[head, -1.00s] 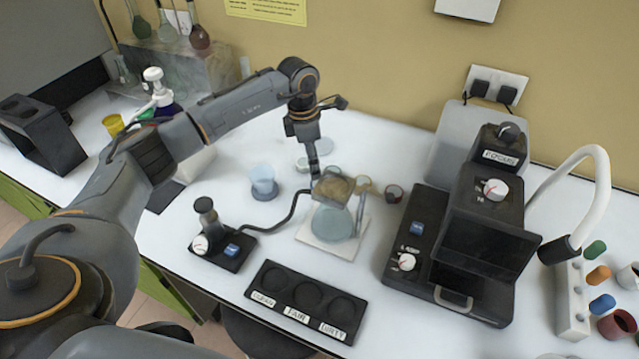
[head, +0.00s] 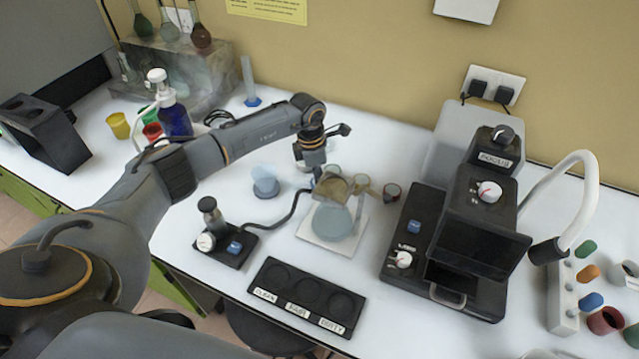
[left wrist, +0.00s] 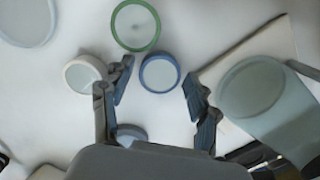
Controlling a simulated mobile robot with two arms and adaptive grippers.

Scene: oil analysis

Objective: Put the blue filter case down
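The blue filter case (left wrist: 160,73) is a small round case with a blue rim and pale middle, seen from above in the left wrist view. It appears to lie on the white table. My left gripper (left wrist: 157,78) is open around it, one finger on each side, with a small gap at both sides. A green-rimmed case (left wrist: 136,26) lies just beyond it and a white-rimmed case (left wrist: 84,73) lies to its left. In the head view my left gripper (head: 314,170) is low behind the flask; I cannot make out the blue case there. My right gripper is not in view.
A flask (head: 332,222) on a white pad stands close to my left gripper. A blue-grey cup (head: 265,182) is to the left. A black labelled tray (head: 262,312), a pump unit (head: 228,250) and a black microscope-like device (head: 480,215) are nearby.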

